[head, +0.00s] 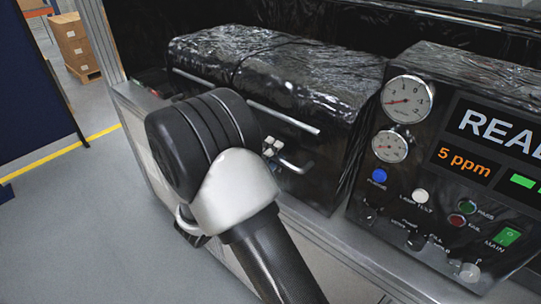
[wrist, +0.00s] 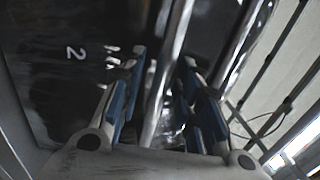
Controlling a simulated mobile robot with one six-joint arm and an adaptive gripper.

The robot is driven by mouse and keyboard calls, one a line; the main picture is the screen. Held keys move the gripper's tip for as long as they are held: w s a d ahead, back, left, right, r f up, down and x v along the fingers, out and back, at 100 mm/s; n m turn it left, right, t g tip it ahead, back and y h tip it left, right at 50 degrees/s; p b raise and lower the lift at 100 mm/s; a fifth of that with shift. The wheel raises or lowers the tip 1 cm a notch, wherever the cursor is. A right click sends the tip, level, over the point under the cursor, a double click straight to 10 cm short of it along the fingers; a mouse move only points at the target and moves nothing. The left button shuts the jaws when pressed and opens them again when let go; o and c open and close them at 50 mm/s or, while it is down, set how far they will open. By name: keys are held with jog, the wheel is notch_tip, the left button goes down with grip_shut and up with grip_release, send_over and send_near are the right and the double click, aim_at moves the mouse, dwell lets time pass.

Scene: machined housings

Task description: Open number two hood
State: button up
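In the wrist view, my gripper (wrist: 162,85) is open, with blue-padded fingers on either side of a silver bar handle (wrist: 168,70). Gaps show between the bar and the pads, so it is not clamped. A white number 2 (wrist: 76,53) is on the dark front panel left of the fingers. In the head view, the black hood (head: 310,75) is lowered over the bench, with a long silver bar (head: 285,118) along its front edge.
A second black hood section (head: 215,48) adjoins on the left. A control panel (head: 440,180) with gauges, buttons and a display stands close on the right. Grey floor (head: 75,220) is open at left, beside a dark blue panel (head: 30,95). Boxes (head: 75,45) stand farther back.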

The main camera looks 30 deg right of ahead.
jog(key=shift+c, duration=0.2)
grip_shut()
dwell(0.6)
